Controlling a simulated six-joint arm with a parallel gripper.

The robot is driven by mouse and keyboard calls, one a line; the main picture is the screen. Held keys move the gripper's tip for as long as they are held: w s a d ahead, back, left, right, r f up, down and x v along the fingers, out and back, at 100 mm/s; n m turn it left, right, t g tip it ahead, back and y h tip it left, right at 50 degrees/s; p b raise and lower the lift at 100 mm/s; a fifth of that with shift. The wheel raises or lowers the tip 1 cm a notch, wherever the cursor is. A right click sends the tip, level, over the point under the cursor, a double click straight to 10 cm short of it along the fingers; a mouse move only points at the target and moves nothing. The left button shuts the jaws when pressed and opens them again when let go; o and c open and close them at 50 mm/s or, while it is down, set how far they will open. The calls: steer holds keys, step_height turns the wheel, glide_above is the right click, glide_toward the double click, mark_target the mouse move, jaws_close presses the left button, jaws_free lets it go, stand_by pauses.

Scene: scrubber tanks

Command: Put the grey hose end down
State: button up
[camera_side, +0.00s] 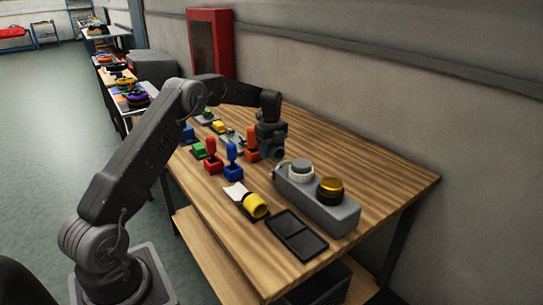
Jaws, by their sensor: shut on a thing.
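My gripper (272,147) points down over the wooden table, behind the grey tank unit. It is shut on a small grey piece (278,154), which looks like the grey hose end. The jaws and my wrist hide much of it, and I cannot tell whether it touches the table. The long grey tank unit (316,203) stands to the right, with a white-grey cap (300,168) and a gold cap (330,189) on top.
Red (210,152), blue (231,154) and orange (251,146) upright pieces stand left of my gripper. A yellow roll (256,205) lies by a white card. Small coloured parts crowd the table's far left. The wooden table (385,185) is clear at right.

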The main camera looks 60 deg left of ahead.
steer(key=shift+r, duration=0.4)
